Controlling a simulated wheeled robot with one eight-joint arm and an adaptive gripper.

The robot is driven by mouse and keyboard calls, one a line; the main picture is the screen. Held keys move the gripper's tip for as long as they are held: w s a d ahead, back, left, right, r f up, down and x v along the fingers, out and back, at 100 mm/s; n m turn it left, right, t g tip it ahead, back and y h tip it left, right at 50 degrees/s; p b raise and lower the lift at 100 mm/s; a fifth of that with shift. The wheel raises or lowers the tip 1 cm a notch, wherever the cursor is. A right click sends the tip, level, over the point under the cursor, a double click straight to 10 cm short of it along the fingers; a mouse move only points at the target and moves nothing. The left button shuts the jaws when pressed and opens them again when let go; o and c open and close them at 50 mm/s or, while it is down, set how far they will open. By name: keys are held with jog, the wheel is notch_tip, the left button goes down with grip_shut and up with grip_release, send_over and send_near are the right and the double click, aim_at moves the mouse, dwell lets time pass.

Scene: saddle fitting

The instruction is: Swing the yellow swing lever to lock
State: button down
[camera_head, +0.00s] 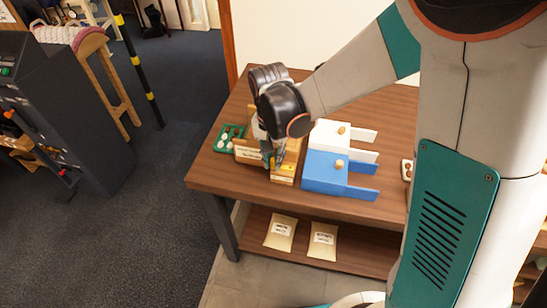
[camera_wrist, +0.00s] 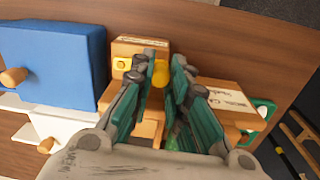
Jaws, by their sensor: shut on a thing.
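The yellow swing lever shows in the wrist view as a rounded yellow end (camera_wrist: 161,73) between my gripper's (camera_wrist: 164,66) two teal fingertips. My gripper is shut on it. The rest of the lever is hidden by the fingers. In the head view my gripper (camera_head: 271,160) points down among these wooden blocks (camera_head: 284,172), and my wrist hides most of the contact.
A blue box (camera_head: 325,171) and a white box (camera_head: 330,138), each with a wooden knob, stand close to the right of my gripper. A green tray (camera_head: 228,139) lies to the left. The table's front edge (camera_head: 270,196) is near. Two pouches (camera_head: 281,232) lie on the lower shelf.

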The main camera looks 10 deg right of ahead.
aim_at(272, 159)
jog(key=c, duration=1.5)
grip_release()
jog(key=shift+r, duration=0.1)
notch_tip(272, 159, up, 7)
jog(key=shift+a+r, duration=0.15)
jog(key=shift+r, duration=0.05)
jog(key=shift+c, duration=0.5)
